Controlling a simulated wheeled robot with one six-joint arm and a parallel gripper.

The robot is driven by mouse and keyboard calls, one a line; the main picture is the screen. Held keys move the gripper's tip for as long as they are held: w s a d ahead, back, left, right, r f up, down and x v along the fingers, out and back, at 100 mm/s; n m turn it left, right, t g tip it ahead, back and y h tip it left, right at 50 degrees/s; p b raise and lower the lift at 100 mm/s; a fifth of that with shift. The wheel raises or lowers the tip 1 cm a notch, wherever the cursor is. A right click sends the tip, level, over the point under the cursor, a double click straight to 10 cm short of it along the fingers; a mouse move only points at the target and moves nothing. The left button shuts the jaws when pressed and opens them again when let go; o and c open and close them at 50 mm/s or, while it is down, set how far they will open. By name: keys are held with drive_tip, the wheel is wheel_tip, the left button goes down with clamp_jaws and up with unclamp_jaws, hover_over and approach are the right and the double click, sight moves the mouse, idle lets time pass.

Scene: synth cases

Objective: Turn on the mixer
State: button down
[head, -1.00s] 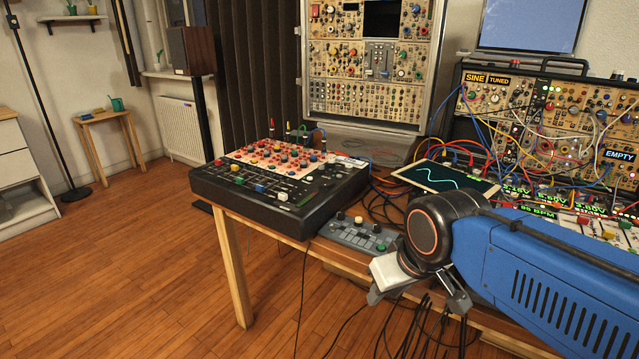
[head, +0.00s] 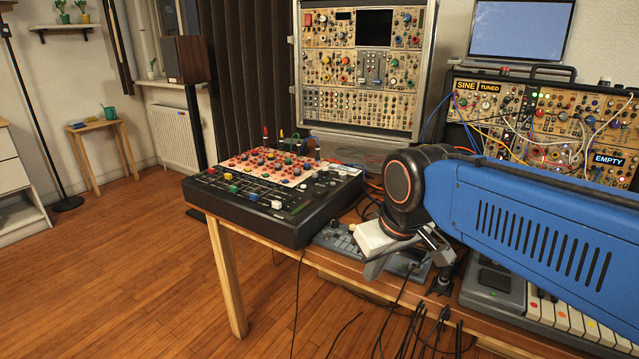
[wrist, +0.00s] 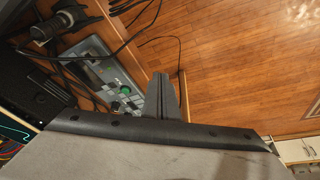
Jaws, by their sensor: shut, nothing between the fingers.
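The black mixer (head: 247,207) sits on the left end of the wooden table in the head view. It has rows of coloured knobs on a pale panel and several sliders in front. Its power switch cannot be made out. My gripper (wrist: 165,78) is shut and empty in the wrist view, with its fingers together beside a small grey control box. In the head view my gripper hangs to the right of the mixer, apart from it, partly in front of that box. The mixer is not clearly identifiable in the wrist view.
The small grey control box (head: 337,240) lies right of the mixer and also shows in the wrist view (wrist: 103,70). Cables hang over the table's front edge. A keyboard (head: 561,315) is at the lower right. Modular racks (head: 365,75) stand behind. The floor (head: 130,260) at left is clear.

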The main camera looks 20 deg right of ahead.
drive_tip(key=w+r+n+g, duration=0.2)
drive_tip(key=w+r+n, duration=0.1)
drive_tip(key=w+r, duration=1.1)
wheel_tip(320, 180, up, 6)
drive_tip(key=n+g+y, duration=0.1)
drive_tip(key=n+g, duration=0.2)
hover_over(319, 193)
drive_tip(key=w+d, duration=0.1)
drive_tip(key=d, duration=0.1)
drive_tip(key=shift+w+a+f, duration=0.1)
drive_tip(key=shift+a, duration=0.15)
drive_tip(key=f, duration=0.4)
drive_tip(key=a+f, duration=0.1)
drive_tip(key=f, duration=0.4)
drive_tip(key=s+f, duration=0.1)
drive_tip(key=f, duration=0.4)
drive_tip(key=shift+a, duration=0.2)
drive_tip(key=shift+s+f, duration=0.1)
drive_tip(key=shift+f, duration=0.05)
drive_tip(key=shift+d, duration=0.1)
